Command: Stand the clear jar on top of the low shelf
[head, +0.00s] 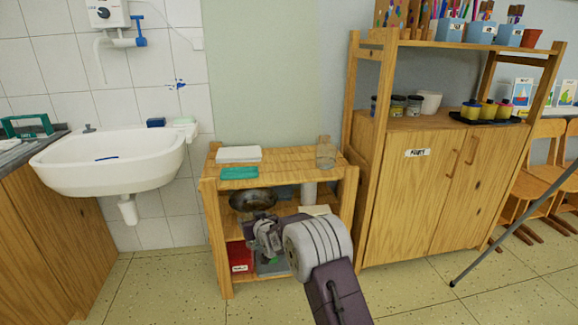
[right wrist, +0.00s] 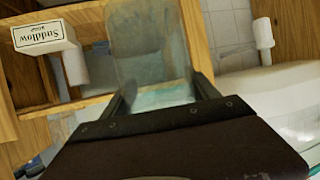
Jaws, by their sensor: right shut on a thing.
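The low wooden shelf (head: 290,163) stands in the middle of the head view, between the sink and the cupboard. My right gripper (head: 264,236) is in front of its open side, below the level of its top. In the right wrist view, which looks turned over, the gripper (right wrist: 158,95) is shut on a see-through thing, apparently the clear jar (right wrist: 148,45). In the head view the gripper and arm hide much of that area, and the jar's outline is hard to make out. My left gripper is not in view.
On the shelf's top are white paper (head: 239,154), a teal cloth (head: 239,173) and a clear stoppered bottle (head: 325,156) at the right. The top is bare between cloth and bottle. A dark bowl (head: 253,199) and a red box (head: 239,257) sit inside. The sink (head: 110,165) is left.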

